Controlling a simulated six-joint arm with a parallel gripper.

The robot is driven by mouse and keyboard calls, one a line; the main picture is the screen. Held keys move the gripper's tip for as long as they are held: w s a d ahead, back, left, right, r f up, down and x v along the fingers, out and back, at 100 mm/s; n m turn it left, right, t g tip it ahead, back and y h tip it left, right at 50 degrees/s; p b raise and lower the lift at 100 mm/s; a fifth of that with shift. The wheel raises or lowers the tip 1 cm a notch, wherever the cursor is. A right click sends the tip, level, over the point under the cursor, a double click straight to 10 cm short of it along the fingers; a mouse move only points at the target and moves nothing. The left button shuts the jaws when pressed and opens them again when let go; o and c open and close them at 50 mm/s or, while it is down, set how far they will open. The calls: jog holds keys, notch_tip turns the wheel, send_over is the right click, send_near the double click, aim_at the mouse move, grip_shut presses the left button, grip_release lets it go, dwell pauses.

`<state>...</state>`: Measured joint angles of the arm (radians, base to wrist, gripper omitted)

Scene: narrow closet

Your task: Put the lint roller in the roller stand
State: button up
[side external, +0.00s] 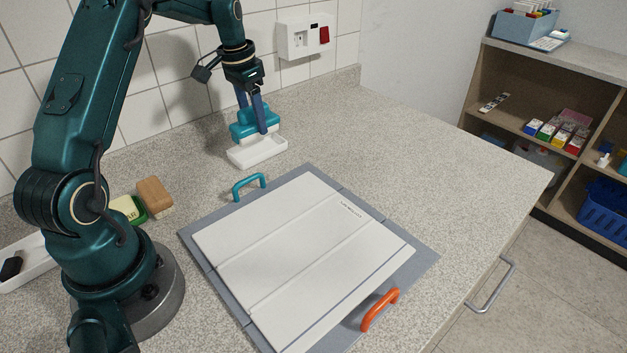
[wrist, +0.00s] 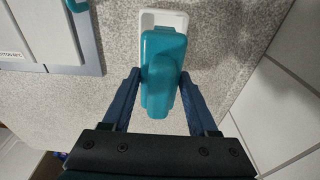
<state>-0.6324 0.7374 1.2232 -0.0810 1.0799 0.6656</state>
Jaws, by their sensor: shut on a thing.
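The lint roller (side external: 243,131) has a teal body with a pale underside. It also shows in the wrist view (wrist: 162,48). My gripper (side external: 254,122) points down with its blue fingers on both sides of the teal body, shut on it; the fingers also show in the wrist view (wrist: 160,76). The roller stand (side external: 262,156) is a shallow white tray under the roller near the tiled wall, and its end shows past the roller in the wrist view (wrist: 164,17). The roller is over the tray; I cannot tell whether it rests in it or hangs just above.
A grey board with white folding panels (side external: 300,250) lies mid-counter, with a teal handle (side external: 249,181) and an orange handle (side external: 380,309). A brown-topped brush (side external: 155,195) lies left. The counter's right side is clear.

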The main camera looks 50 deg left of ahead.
aim_at(255, 130)
jog(key=shift+f, duration=1.65)
jog(key=shift+f, duration=0.1)
jog(key=o, duration=1.3)
